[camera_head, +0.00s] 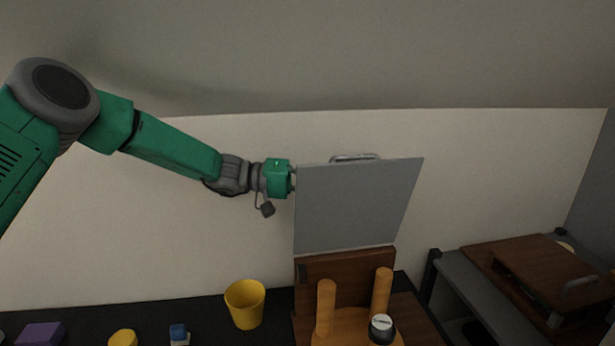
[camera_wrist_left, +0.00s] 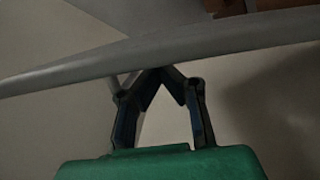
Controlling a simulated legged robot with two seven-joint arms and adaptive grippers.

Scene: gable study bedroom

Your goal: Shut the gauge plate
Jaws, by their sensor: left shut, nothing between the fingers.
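The gauge plate (camera_head: 355,208) is a flat grey panel standing raised and nearly upright above a brown wooden box (camera_head: 345,268), with a metal handle (camera_head: 355,157) along its top edge. My left gripper (camera_head: 291,180) is at the plate's left edge, and its fingertips are hidden behind the plate in the head view. In the left wrist view the plate (camera_wrist_left: 190,48) crosses the picture as a pale grey band, just beyond the fingers (camera_wrist_left: 157,76). The fingers are shut with nothing between them. I cannot tell whether they touch the plate. My right gripper is not in view.
A wooden stool-like object (camera_head: 352,325) with two upright pegs and a black-and-white knob (camera_head: 382,326) stand in front of the box. A yellow cup (camera_head: 245,304), a blue item (camera_head: 179,334) and a purple block (camera_head: 40,334) are on the dark worktop. A shelf unit (camera_head: 455,285) is at right.

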